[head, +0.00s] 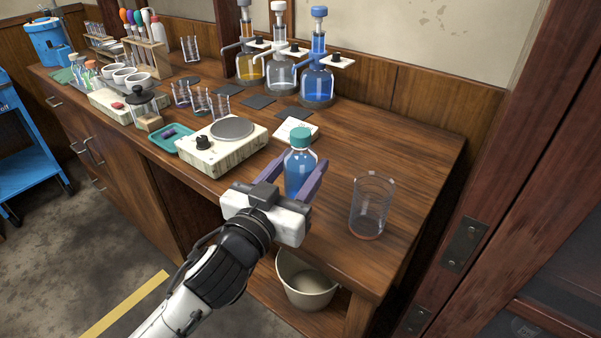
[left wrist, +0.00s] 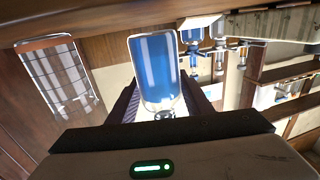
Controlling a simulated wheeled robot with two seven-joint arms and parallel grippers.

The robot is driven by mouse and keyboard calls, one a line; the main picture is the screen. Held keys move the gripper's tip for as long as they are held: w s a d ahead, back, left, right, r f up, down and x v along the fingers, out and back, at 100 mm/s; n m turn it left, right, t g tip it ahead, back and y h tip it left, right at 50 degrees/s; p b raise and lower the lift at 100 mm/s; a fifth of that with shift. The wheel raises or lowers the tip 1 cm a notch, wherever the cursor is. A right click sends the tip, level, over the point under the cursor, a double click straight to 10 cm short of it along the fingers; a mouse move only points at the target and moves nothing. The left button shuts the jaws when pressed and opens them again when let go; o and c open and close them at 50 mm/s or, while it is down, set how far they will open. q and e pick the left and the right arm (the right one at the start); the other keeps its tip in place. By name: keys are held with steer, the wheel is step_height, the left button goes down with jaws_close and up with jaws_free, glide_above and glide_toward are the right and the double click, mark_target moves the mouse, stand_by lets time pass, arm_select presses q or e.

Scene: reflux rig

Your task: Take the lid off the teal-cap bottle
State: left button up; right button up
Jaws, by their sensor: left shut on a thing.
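The teal-cap bottle (head: 299,172) holds blue liquid and stands upright near the front right of the bench. Its teal lid (head: 300,138) is on its top. My left gripper (head: 301,183) reaches in from the front, with its two purple fingers shut on the bottle's body, one on each side. In the left wrist view the bottle (left wrist: 156,72) sits between the dark fingers, and its lid is not clearly seen there. My right gripper is in neither view.
An empty glass beaker (head: 372,206) stands just right of the bottle, near the front edge. Dispenser bottles (head: 317,80) line the wall. The bench (head: 415,140) is clear at back right.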

mark_target(300, 132)
arm_select(q)
step_height(300, 132, up, 8)
steer(key=shift+r+p, duration=0.25)
steer(key=shift+p, duration=0.4)
steer(key=o, duration=0.5)
steer(key=shift+f, duration=0.1)
jaws_close()
steer(key=s+a+f+n+y, duration=0.2)
steer(key=s+a+f, duration=0.3)
steer(key=a, duration=0.5)
steer(key=s+a+f+n+t+y, duration=0.1)
steer(key=s+a+f+n+y, duration=0.2)
steer(key=s+a+f+y, duration=0.2)
steer(key=s+a, duration=0.2)
steer(key=a, duration=0.2)
steer(key=shift+a+f+t+y, duration=0.25)
steer(key=shift+a+t+y, duration=0.05)
steer(key=shift+a, duration=0.1)
